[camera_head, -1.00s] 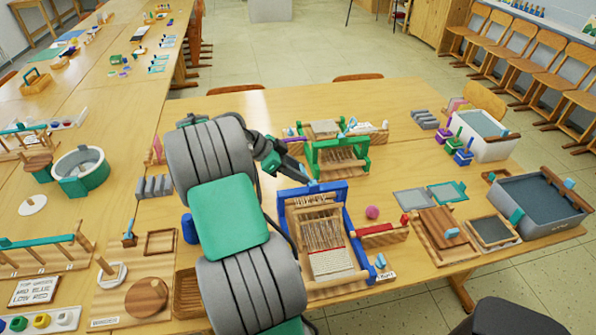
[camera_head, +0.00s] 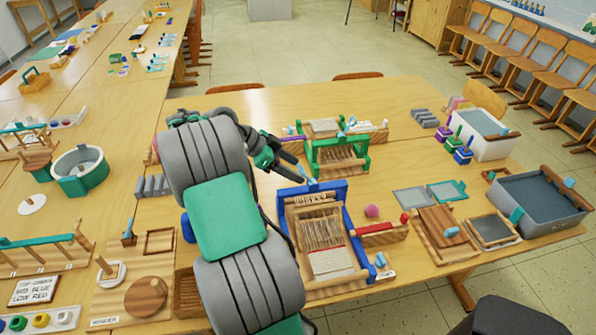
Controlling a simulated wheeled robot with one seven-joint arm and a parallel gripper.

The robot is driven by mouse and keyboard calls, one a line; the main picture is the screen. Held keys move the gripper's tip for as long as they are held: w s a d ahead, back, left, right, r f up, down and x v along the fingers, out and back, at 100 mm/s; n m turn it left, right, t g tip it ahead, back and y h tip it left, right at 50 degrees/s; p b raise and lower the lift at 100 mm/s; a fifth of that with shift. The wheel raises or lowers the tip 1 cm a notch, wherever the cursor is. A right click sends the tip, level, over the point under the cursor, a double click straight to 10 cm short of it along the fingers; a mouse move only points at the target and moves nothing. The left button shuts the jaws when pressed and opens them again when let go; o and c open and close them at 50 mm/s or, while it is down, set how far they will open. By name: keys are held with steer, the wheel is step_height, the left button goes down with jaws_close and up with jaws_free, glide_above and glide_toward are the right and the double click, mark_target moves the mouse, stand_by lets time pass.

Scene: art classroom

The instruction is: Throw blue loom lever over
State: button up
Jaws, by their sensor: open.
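The blue loom (camera_head: 347,222) stands on the near table, its blue frame around wooden bars and pale warp threads. A small light-blue piece, apparently its lever (camera_head: 312,186), sticks up at the top bar left of centre. My gripper (camera_head: 300,172) is open and empty, just behind and above that top bar, with its fingertips close to the lever. I cannot tell whether they touch. My arm hides the loom's left side in part.
A green loom (camera_head: 337,157) stands close behind the blue one. A pink ball (camera_head: 372,211) and a red-topped wooden rack (camera_head: 382,235) lie to the right. A blue cup (camera_head: 189,229) is partly behind my arm.

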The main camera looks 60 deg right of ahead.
steer(key=v, duration=0.5)
steer(key=shift+w+a+r, duration=0.1)
steer(key=shift+w+a, duration=0.05)
